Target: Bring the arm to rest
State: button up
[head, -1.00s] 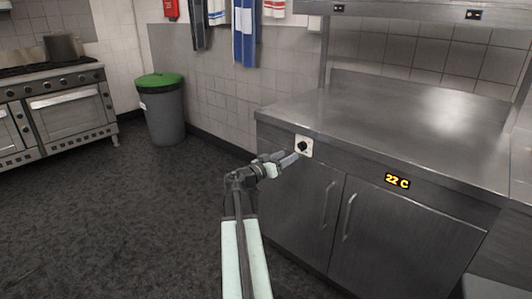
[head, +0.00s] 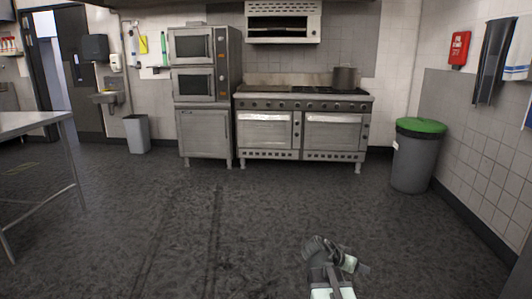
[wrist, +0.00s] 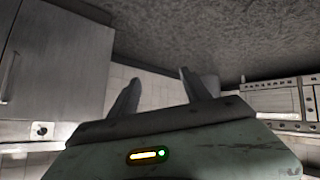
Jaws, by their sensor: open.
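My gripper (head: 343,262) shows low in the head view, right of the middle, with the arm folded up close in front of me over the dark floor. In the wrist view my gripper (wrist: 157,88) has its two fingers well apart, with nothing between them. The gripper is open and empty and touches nothing that I can see. Most of the arm is below the edge of the head view.
The floor (head: 170,220) ahead is clear. A range (head: 300,125) with a pot stands at the back wall, beside stacked ovens (head: 205,85). A green-lidded bin (head: 414,158) stands right, a steel table (head: 25,122) left.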

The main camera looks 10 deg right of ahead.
jog(key=s+a+f+n+g+y, duration=0.1)
jog(key=s+a+f+n+y, duration=0.2)
jog(key=a, duration=0.5)
jog(key=s+a+f+n+g+y, duration=0.1)
jog(key=s+a+f+n+y, duration=0.25)
jog(key=a, duration=0.55)
jog(key=s+a+f+n+g+y, duration=0.1)
jog(key=s+a+f+n+y, duration=0.15)
jog(key=a, duration=0.55)
notch_tip(320, 180, up, 30)
jog(key=n+p, duration=0.1)
jog(key=p, duration=2.9)
jog(key=shift+r+n+y, duration=0.2)
jog(key=shift+n+y, duration=0.1)
jog(key=shift+f, duration=0.1)
